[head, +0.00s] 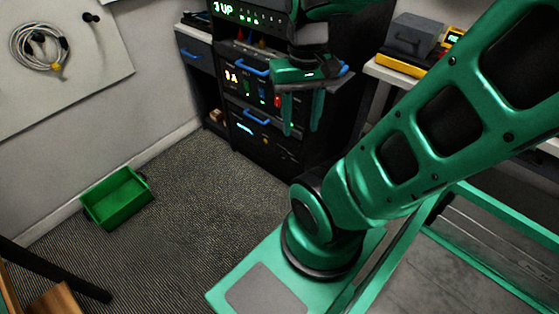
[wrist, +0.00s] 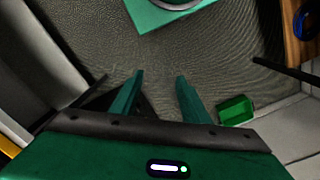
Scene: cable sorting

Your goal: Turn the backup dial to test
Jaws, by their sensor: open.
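A dark equipment rack (head: 258,140) stands against the wall at the top middle of the head view. It has lit panels, blue handles and small controls. I cannot make out which control is the backup dial; my gripper and arm cover part of the rack's front. My gripper (head: 302,115) hangs in front of the rack with its fingers pointing down, open and empty. In the wrist view the two green fingers (wrist: 158,82) are spread apart over the carpet, with nothing between them.
A green bin (head: 117,197) lies on the carpet at the left; it also shows in the wrist view (wrist: 235,110). A coiled cable (head: 40,46) hangs on a wall board. A bench at the right holds a grey and yellow box (head: 408,45). The carpet (head: 200,215) is mostly clear.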

